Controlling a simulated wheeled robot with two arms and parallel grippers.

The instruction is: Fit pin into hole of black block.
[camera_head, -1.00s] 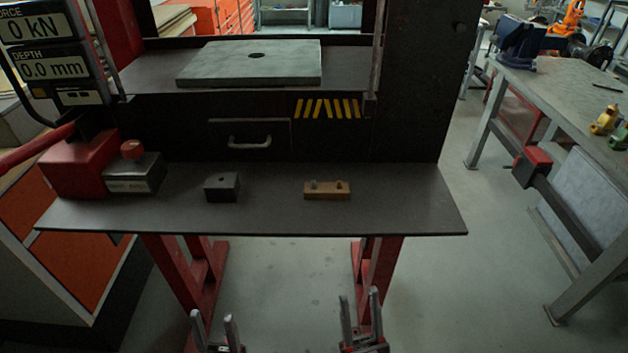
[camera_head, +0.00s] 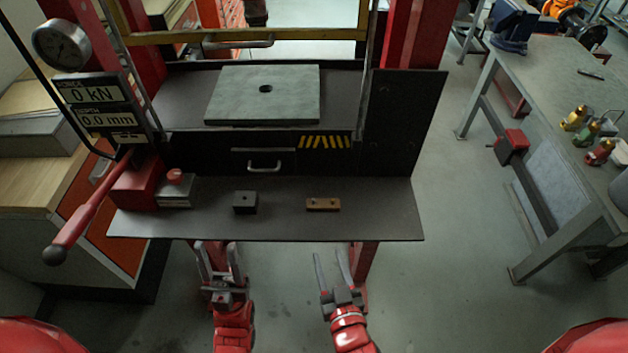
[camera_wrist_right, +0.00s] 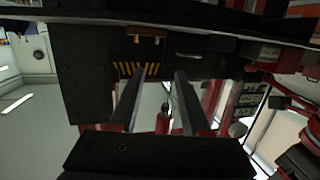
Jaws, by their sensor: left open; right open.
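The black block (camera_head: 245,203) sits on the dark shelf, with a small hole in its top. A brown wooden block (camera_head: 323,204) lies to its right with two small pegs on its top, probably pins; their detail is too small to tell. It also shows in the right wrist view (camera_wrist_right: 147,31), which looks upside down. My left gripper (camera_head: 218,250) is open and empty, in front of and below the shelf edge near the black block. My right gripper (camera_head: 330,256) is open and empty, in front of the shelf below the wooden block; its fingers (camera_wrist_right: 157,75) show apart.
The shelf (camera_head: 380,218) has free room at its right. A dark box with a red knob (camera_head: 175,188) and a red lever (camera_head: 90,210) stand at its left. A workbench (camera_head: 560,110) stands at the right.

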